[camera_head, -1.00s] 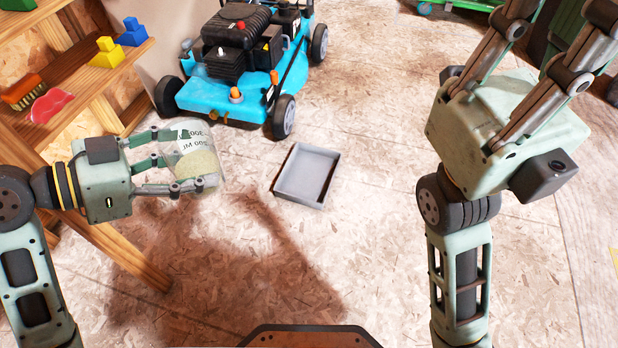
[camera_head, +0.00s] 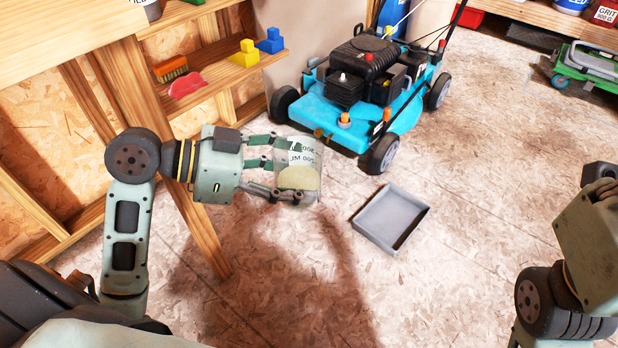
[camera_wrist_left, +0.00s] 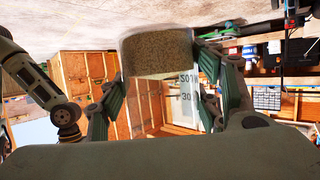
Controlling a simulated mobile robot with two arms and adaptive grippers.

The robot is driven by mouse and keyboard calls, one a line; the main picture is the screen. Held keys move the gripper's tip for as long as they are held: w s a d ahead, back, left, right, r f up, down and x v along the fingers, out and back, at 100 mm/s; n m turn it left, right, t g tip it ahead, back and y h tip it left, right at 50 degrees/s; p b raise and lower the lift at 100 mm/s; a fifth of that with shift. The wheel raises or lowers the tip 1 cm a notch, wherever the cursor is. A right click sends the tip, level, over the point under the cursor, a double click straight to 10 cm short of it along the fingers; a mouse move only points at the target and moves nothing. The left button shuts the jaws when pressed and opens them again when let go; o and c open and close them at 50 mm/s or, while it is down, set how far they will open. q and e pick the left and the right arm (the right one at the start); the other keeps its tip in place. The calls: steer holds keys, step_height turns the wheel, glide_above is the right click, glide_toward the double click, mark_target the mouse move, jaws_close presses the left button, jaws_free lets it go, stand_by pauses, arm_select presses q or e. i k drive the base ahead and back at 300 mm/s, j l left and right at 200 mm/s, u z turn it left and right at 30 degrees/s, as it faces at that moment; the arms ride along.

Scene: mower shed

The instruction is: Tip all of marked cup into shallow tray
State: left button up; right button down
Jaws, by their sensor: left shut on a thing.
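The marked cup (camera_head: 302,160) is clear with dark printed markings and holds a pale tan grainy fill in its lower part. My left gripper (camera_head: 287,172) is shut around the cup and holds it up in the air, roughly upright. The cup also shows in the left wrist view (camera_wrist_left: 160,55), between the fingers, with a brownish fill. The shallow tray (camera_head: 372,233) is grey, appears empty and lies on the floor to the right of the cup and lower. My right arm is at the right edge of the head view; its fingers are out of the frame.
A blue mower (camera_head: 370,90) stands on the floor behind the tray. A wooden shelf (camera_head: 220,85) at the left holds a brush (camera_head: 170,69), a red piece (camera_head: 187,85) and yellow (camera_head: 244,54) and blue (camera_head: 271,41) blocks. The floor around the tray is clear.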

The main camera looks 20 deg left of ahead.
mark_target(390, 219)
steer(key=i+z, duration=0.3)
steer(key=z, duration=0.15)
steer(key=i+z, duration=0.3)
steer(key=z, duration=0.15)
